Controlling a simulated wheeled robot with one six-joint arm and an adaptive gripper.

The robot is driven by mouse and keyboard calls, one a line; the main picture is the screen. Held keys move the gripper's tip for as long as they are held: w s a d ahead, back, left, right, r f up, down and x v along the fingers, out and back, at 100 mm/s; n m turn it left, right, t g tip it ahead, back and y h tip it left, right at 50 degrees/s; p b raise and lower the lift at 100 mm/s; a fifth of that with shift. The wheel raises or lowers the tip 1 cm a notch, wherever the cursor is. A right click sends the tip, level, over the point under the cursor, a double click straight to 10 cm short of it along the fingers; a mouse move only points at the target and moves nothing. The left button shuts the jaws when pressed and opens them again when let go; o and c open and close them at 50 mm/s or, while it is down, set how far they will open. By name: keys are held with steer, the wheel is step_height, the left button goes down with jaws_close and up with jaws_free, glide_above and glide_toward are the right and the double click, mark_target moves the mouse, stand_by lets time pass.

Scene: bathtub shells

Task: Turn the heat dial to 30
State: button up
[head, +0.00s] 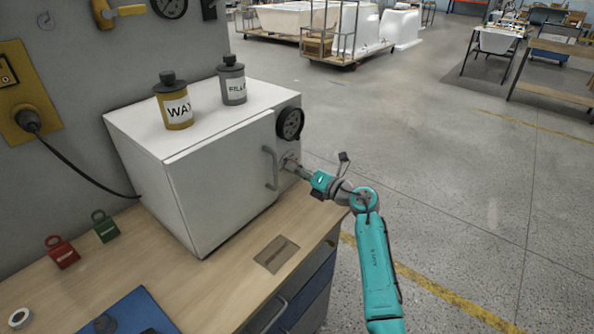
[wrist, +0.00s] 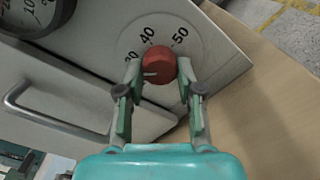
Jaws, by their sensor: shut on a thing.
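The heat dial is a red round knob (wrist: 158,62) on a pale scale plate (wrist: 192,50) in the wrist view. The plate shows 40 and 50 above the knob and a partly hidden number, ending in 0, at the left. A short white mark on the knob points left, below that partly hidden number, toward the left finger. My gripper (wrist: 159,70) is shut on the knob, one finger on each side. In the head view my gripper (head: 294,164) reaches the front of the white cabinet (head: 215,190) and hides most of the dial.
A bar handle (head: 269,168) stands out just left of the dial. A black round gauge (head: 290,123) is above it. Wax (head: 174,106) and filler (head: 232,82) bottles stand on the cabinet. Floor at right is open.

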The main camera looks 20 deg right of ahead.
steer(key=shift+m, duration=0.6)
steer(key=o, duration=1.2)
steer(key=shift+c, duration=0.2)
steer(key=v, duration=1.2)
steer(key=shift+d, duration=0.1)
